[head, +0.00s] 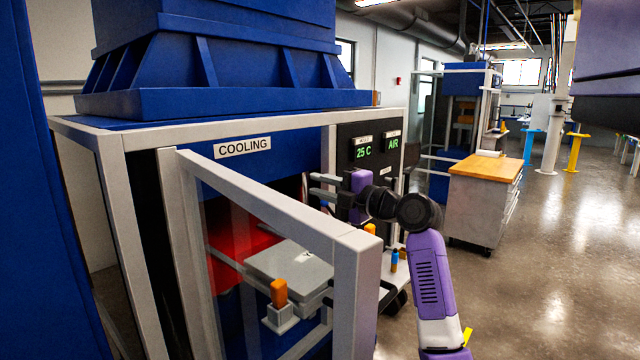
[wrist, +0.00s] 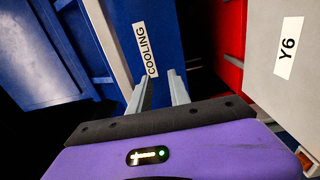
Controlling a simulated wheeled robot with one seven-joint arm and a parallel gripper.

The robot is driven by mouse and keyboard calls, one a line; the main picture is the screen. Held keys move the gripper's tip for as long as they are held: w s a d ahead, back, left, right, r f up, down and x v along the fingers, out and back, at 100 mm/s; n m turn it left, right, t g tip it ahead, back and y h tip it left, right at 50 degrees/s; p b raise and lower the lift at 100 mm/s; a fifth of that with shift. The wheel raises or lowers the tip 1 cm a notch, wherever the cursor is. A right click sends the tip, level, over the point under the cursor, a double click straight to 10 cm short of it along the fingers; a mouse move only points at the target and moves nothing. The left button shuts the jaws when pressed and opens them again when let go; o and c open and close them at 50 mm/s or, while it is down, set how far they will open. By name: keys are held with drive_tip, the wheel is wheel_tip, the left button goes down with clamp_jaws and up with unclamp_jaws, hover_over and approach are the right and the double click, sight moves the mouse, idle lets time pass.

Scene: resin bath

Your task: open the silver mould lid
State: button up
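The silver mould lid (head: 285,262) lies flat, as a pale grey plate, inside the blue machine marked COOLING. I see it partly through the framed door in the head view. In the wrist view a grey plate (wrist: 283,95) with a Y6 label fills the right side and seems to be the same lid. An orange-topped handle (head: 279,293) on a pale block stands at its near edge. My gripper (head: 312,184) is above and behind the lid, by the control panel, with its fingers pointing left. The fingers (wrist: 159,76) are apart with nothing between them.
The pale door frame (head: 275,205) stands between the head camera and the lid. A control panel (head: 365,150) reads 25 C and AIR. A red part (head: 232,250) lies behind the lid. A wood-topped cabinet (head: 486,168) stands at right, with open floor beyond.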

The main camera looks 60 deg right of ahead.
drive_tip(key=shift+c, duration=0.4)
clamp_jaws()
idle(1.0)
drive_tip(key=shift+o, duration=0.4)
unclamp_jaws()
drive_tip(key=b+v, duration=0.2)
drive_tip(key=v, duration=0.5)
drive_tip(key=shift+s, duration=0.4)
